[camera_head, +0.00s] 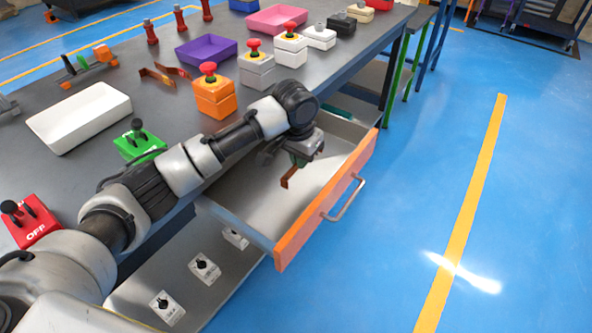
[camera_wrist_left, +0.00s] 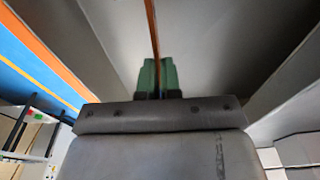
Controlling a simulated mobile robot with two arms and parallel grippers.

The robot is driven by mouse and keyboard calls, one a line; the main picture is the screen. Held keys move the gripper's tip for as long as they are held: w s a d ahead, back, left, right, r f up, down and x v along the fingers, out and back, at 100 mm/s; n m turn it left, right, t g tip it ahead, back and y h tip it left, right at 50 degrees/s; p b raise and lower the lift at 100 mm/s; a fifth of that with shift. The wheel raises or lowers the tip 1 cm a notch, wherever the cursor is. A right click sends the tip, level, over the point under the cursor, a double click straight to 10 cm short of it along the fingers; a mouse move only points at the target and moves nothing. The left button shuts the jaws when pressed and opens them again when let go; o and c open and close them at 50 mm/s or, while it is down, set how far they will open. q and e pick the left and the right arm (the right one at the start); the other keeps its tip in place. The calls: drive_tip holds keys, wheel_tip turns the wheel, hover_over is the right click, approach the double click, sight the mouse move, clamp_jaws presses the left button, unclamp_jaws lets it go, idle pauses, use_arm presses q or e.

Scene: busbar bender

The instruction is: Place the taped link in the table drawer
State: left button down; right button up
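The table drawer (camera_head: 325,178) is pulled open, with an orange front and a grey handle. My left gripper (camera_head: 301,160) is over the open drawer and inside its outline. It is shut on a bent copper link (camera_head: 289,178), which hangs tilted from the fingers above the light drawer floor. In the left wrist view, the green fingertips (camera_wrist_left: 158,76) pinch the narrow copper link (camera_wrist_left: 153,28). I cannot make out tape on the link, since the fingers cover part of it. My right gripper is not in view.
More copper pieces (camera_head: 158,76) lie on the grey tabletop beside a purple tray (camera_head: 206,50). An orange button box (camera_head: 214,96) and a green switch (camera_head: 138,143) stand near the edge above the drawer. A teal item (camera_head: 338,112) shows at the drawer's back. The blue floor at right is clear.

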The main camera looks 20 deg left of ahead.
sight(298, 177)
use_arm(q)
drive_tip(key=shift+w+a+f, duration=0.25)
drive_tip(key=shift+a+f, duration=0.05)
drive_tip(key=shift+a, duration=0.1)
drive_tip(key=shift+a+f, duration=0.1)
drive_tip(key=shift+a, duration=0.05)
drive_tip(key=shift+f, duration=0.35)
wheel_tip(298, 177, down, 3)
drive_tip(key=shift+f+b, duration=0.1)
drive_tip(key=shift+b, duration=0.2)
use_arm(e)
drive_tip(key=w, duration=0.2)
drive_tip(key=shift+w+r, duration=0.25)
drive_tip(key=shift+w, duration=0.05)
use_arm(q)
drive_tip(key=shift+f, duration=0.1)
